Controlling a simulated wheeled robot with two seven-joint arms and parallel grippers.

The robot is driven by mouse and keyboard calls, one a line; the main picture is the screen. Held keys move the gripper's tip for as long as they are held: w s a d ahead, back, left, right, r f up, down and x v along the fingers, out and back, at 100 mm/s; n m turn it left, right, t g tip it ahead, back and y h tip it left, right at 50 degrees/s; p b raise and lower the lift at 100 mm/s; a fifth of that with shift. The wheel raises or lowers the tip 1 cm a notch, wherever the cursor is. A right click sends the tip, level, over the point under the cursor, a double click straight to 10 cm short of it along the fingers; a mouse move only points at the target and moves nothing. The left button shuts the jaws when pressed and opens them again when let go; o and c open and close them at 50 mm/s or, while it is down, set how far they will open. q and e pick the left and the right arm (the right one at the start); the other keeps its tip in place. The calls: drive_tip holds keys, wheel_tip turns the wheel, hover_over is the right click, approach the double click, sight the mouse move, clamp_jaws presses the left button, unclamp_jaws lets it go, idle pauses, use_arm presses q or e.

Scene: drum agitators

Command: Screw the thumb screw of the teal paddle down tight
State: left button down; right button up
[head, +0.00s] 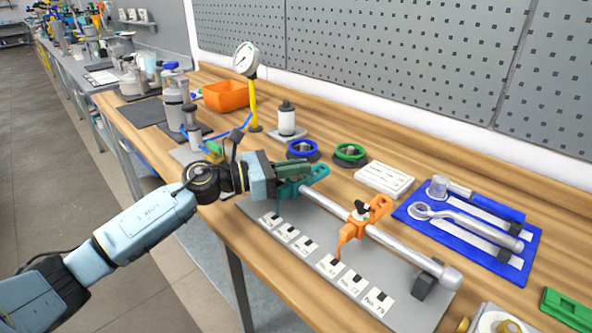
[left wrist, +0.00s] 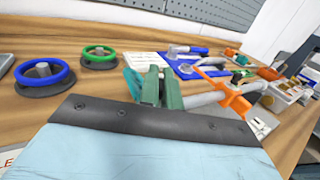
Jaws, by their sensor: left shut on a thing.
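The teal paddle (head: 312,178) sits on the left part of a horizontal metal shaft (head: 408,251). It also shows in the left wrist view (left wrist: 132,82), partly behind my fingers. My left gripper (head: 300,170) comes in from the left at the paddle's upper part, with its green fingers nearly together. Its fingers also show close up in the left wrist view (left wrist: 162,90). They are shut on the thumb screw, which they hide. How far the screw is down cannot be seen. My right gripper is in neither view.
An orange paddle (head: 372,212) with a black thumb screw (head: 361,208) stands farther right on the shaft. A grey plate (head: 398,312) with several white labels lies below. Blue (head: 303,149) and green (head: 350,153) ringed parts and a blue tool mat (head: 405,215) lie behind.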

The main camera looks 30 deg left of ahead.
use_arm(q)
drive_tip(key=shift+w+r, duration=0.1)
drive_tip(key=shift+r, duration=0.25)
drive_tip(key=c, duration=2.1)
unclamp_jaws()
drive_tip(key=o, duration=0.5)
drive_tip(key=shift+f, duration=0.15)
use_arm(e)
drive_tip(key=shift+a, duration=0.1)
use_arm(q)
drive_tip(key=shift+a, duration=0.1)
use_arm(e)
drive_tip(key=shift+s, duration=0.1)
